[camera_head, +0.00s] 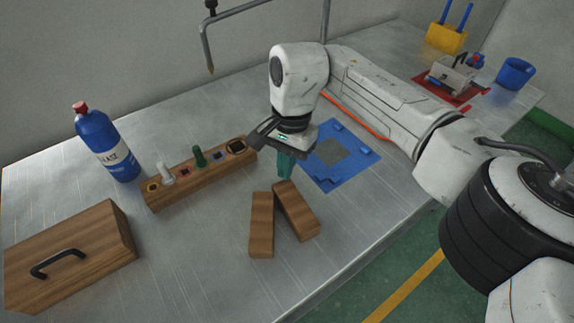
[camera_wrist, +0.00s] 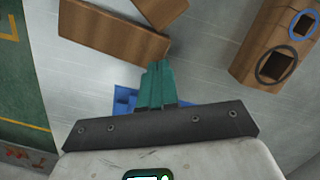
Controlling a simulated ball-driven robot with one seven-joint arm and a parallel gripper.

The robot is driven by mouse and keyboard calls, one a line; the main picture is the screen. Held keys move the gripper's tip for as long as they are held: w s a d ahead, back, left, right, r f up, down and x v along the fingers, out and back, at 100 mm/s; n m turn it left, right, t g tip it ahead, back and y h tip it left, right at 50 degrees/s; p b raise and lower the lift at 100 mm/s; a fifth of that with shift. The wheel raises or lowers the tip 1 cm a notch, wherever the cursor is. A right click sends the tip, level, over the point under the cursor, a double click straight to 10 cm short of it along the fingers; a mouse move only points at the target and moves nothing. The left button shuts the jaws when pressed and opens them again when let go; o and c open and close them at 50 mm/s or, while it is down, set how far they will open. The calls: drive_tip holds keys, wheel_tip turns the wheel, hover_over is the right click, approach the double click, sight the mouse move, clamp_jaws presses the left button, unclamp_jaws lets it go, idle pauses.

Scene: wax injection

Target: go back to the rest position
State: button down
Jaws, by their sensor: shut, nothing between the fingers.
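My gripper (camera_head: 285,165) has teal fingers and points down over the metal table (camera_head: 190,262). The fingers are together with nothing between them. In the head view they show just above and behind two wooden blocks (camera_head: 262,225). In the wrist view the shut fingers (camera_wrist: 157,80) show at the centre, with the wooden blocks (camera_wrist: 112,30) beyond them. From these views I cannot tell the exact height of the fingertips over the table.
A wooden rack (camera_head: 203,176) with coloured holes and pegs stands left of my gripper. A blue bottle (camera_head: 105,146) and a wooden box with a black handle (camera_head: 70,255) are farther left. A blue mat (camera_head: 345,175) lies to the right. A red tray with a device (camera_head: 450,80) is at the back.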

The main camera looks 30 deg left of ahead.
drive_tip(key=shift+w, duration=0.3)
drive_tip(key=shift+r, duration=0.1)
